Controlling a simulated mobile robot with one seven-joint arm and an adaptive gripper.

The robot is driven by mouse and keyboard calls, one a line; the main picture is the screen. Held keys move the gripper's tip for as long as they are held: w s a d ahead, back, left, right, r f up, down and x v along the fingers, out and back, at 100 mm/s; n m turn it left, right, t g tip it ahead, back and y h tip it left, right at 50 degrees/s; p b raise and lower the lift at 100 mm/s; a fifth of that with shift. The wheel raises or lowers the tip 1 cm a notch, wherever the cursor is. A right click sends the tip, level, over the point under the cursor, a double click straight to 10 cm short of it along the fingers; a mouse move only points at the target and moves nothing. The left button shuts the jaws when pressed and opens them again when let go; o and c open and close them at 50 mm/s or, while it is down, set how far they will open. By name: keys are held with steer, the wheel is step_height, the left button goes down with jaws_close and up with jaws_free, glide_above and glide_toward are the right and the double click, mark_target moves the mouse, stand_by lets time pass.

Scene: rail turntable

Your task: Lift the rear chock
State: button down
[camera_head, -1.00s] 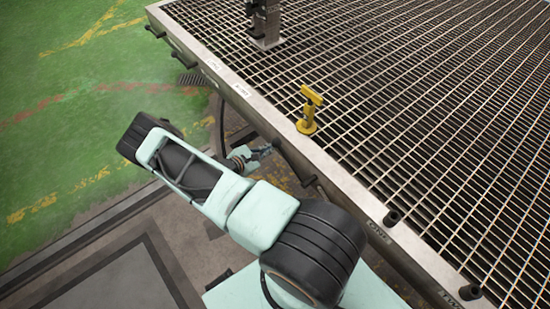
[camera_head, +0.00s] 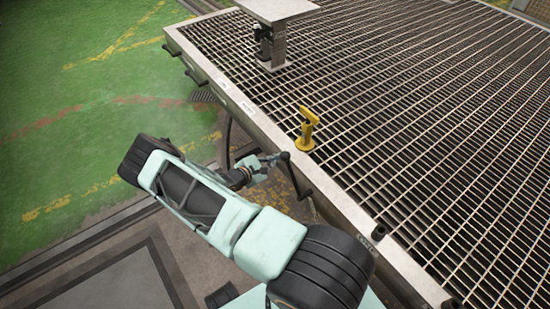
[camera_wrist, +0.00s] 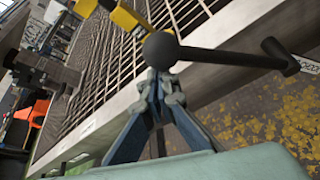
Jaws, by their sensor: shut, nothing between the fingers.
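A yellow upright piece with a flat foot and a bent top (camera_head: 307,130), the only chock-like thing in view, stands on the near edge of the grating deck. Part of it shows at the top of the wrist view (camera_wrist: 125,17). My gripper (camera_head: 274,159) is shut and empty, outside the deck edge and below the yellow piece. In the wrist view its fingertips (camera_wrist: 164,82) come together just below a black ball knob (camera_wrist: 160,49). I cannot tell whether they touch the knob. The yellow piece is apart from the fingers.
The ball knob sits on a dark crank-like rod (camera_wrist: 225,57) at the side of the deck (camera_head: 345,207). A grey post with a plate on top (camera_head: 275,10) stands farther back on the grating. Green floor lies open at left.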

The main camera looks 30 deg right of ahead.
steer(key=shift+s+d+r+p, duration=0.1)
steer(key=shift+s+r+p, duration=0.25)
steer(key=shift+s, duration=0.15)
steer(key=shift+s+d+r, duration=0.1)
steer(key=shift+d, duration=0.05)
steer(key=w+a+f+b, duration=0.1)
steer(key=w+f+b, duration=0.2)
steer(key=f+b, duration=0.1)
steer(key=p+v, duration=0.3)
steer(key=v, duration=0.7)
steer(key=shift+s+a, duration=0.25)
steer(key=shift+s, duration=0.1)
steer(key=shift+f, duration=0.1)
